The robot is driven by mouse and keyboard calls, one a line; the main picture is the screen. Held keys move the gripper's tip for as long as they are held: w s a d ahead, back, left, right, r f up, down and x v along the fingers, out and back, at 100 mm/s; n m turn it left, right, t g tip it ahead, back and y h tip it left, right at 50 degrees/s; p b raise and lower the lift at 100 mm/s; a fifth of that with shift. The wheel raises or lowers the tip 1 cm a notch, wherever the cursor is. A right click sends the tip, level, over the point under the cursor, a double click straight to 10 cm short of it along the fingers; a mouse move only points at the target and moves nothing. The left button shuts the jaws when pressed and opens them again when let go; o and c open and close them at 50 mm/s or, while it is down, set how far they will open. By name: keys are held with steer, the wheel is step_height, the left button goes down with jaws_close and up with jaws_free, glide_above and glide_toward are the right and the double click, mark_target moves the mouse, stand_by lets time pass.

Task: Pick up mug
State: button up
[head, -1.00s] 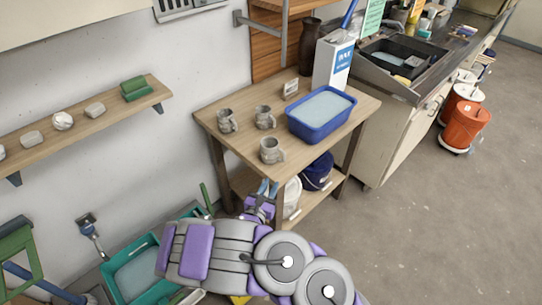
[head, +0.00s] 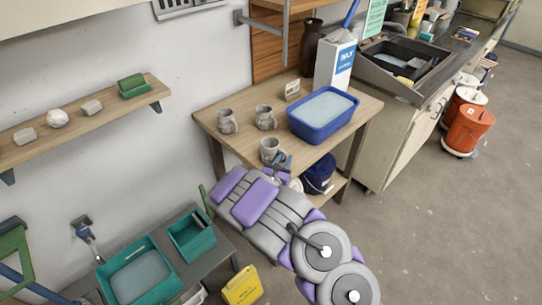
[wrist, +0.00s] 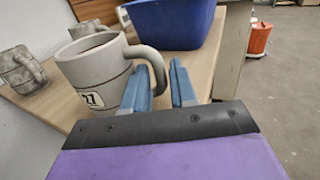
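Three grey clay mugs stand upright on the small wooden table (head: 226,150). The front mug (head: 269,148) is nearest my gripper (head: 281,163); in the wrist view this mug (wrist: 93,73) shows a "27" label and a thick handle (wrist: 152,62) on its right. My gripper (wrist: 160,90) is open, its two blue fingers apart. The left finger is close to the mug's handle; I cannot tell whether they touch. The other mugs stand behind, at left (head: 227,121) and middle (head: 264,117).
A blue tub (head: 322,115) of pale liquid stands on the table, right of the mugs. A white box (head: 335,62), a small card (head: 292,89) and a dark vase (head: 311,48) stand behind. A dark blue bucket (head: 319,175) is on the lower shelf.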

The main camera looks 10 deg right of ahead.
steer(key=shift+b+x, duration=0.3)
steer(key=shift+x, duration=1.25)
jaws_close()
